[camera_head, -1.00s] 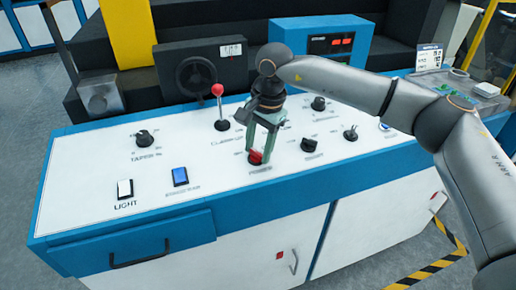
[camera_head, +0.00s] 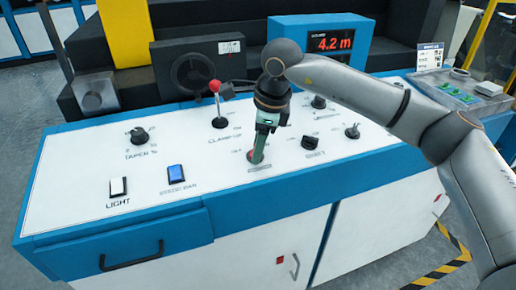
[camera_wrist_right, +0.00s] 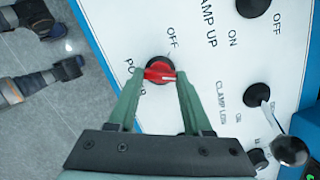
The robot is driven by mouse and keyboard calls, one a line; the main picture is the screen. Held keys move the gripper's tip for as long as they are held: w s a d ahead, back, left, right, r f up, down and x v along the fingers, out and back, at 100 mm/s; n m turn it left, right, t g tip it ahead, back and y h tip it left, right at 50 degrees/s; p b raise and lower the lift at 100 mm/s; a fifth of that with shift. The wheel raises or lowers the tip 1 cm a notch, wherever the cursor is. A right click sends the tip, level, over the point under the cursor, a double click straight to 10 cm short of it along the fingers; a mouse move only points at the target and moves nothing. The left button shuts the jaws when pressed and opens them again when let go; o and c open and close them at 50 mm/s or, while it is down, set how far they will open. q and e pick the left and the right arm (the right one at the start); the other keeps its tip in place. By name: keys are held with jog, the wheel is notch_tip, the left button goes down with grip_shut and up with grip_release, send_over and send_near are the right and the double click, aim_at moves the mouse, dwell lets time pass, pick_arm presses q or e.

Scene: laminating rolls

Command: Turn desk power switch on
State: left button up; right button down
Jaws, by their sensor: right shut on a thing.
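The power switch is a red rotary knob (camera_wrist_right: 160,71) on a black round base, with OFF and a partly hidden POWER label printed beside it. In the head view only a sliver of the red knob (camera_head: 253,157) shows, at the front edge of the white panel. My right gripper (camera_wrist_right: 158,76) points down at the panel and is shut on the knob, with a green finger on each side. In the head view my right gripper (camera_head: 257,156) hides most of the knob. My left gripper is not in view.
A red-topped clamp lever (camera_head: 218,104) stands behind and left of the knob. Light (camera_head: 118,187) and blue (camera_head: 176,173) rockers are at the left. A display (camera_head: 332,42) reads 4.2 m.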

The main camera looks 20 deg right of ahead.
jog(key=shift+m, duration=0.8)
jog(key=shift+m+t+b, duration=0.3)
jog(key=shift+m+b, duration=0.25)
jog(key=shift+m, duration=0.85)
jog(key=shift+c, duration=1.6)
grip_release()
jog(key=v, duration=1.2)
jog(key=shift+s+a+r+p, duration=0.15)
jog(key=shift+r+p, duration=0.15)
jog(key=shift+p, duration=0.05)
